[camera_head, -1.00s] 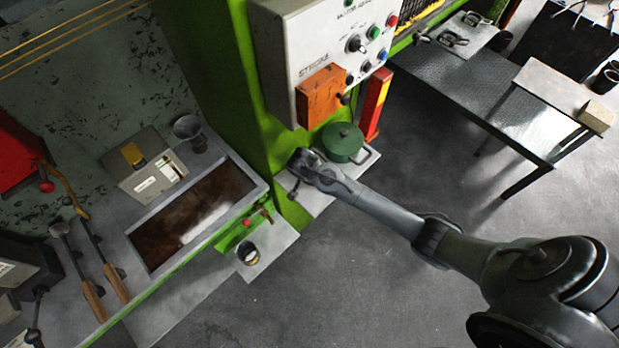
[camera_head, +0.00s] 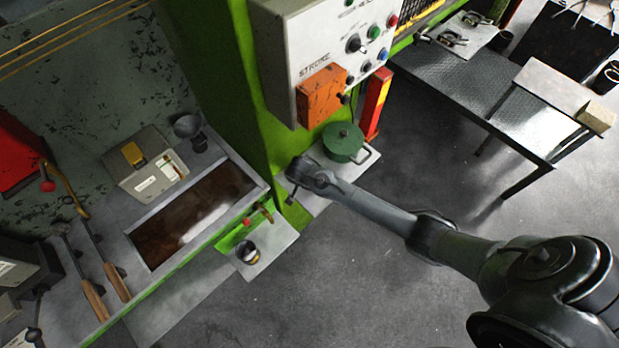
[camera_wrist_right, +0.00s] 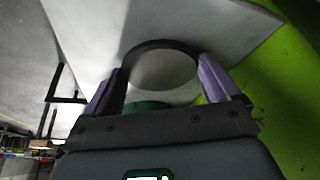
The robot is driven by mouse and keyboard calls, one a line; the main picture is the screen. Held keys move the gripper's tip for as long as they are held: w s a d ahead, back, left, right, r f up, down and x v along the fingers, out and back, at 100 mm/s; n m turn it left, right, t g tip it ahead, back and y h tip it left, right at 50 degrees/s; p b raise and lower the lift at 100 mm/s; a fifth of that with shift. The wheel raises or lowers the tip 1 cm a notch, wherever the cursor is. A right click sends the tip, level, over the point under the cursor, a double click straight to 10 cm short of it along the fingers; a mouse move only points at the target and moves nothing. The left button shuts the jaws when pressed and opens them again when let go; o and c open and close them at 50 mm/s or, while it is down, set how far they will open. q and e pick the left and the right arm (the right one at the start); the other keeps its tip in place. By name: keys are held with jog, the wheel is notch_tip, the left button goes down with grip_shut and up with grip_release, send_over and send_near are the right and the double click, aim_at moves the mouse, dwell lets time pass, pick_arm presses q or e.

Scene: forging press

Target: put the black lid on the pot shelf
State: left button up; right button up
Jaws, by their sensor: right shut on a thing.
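In the right wrist view, a round thing with a dark rim and a grey face, which looks like the black lid (camera_wrist_right: 162,68), sits between the two purple fingers of my right gripper (camera_wrist_right: 163,85). The fingers are shut on it. In the head view my right gripper (camera_head: 296,172) is at the left front of the green pot, over the pale pot shelf (camera_head: 318,208); the lid cannot be made out there. The shelf's pale surface (camera_wrist_right: 215,25) also shows beyond the lid in the wrist view. Whether the lid touches it cannot be told. My left gripper is out of view.
The green pot (camera_head: 343,142) stands on the shelf's back part, close to my right gripper. The green press column (camera_head: 255,100) and the control box (camera_head: 325,45) rise behind. A small lower shelf (camera_head: 268,262) with a dark cup (camera_head: 248,252) is at the front left.

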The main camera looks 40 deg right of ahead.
jog(key=o, duration=0.8)
jog(key=v, duration=1.2)
jog(key=s+a+r+n+y, duration=0.1)
jog(key=s+a+n, duration=0.1)
jog(key=s+n, duration=0.2)
jog(key=s+a+r+n+t+y, duration=0.1)
jog(key=s+n, duration=0.4)
jog(key=s, duration=0.5)
jog(key=s+a+r+n+y, duration=0.2)
jog(key=s+n, duration=0.3)
jog(key=s, duration=0.3)
jog(key=shift+s+a, duration=0.1)
jog(key=shift+a, duration=0.4)
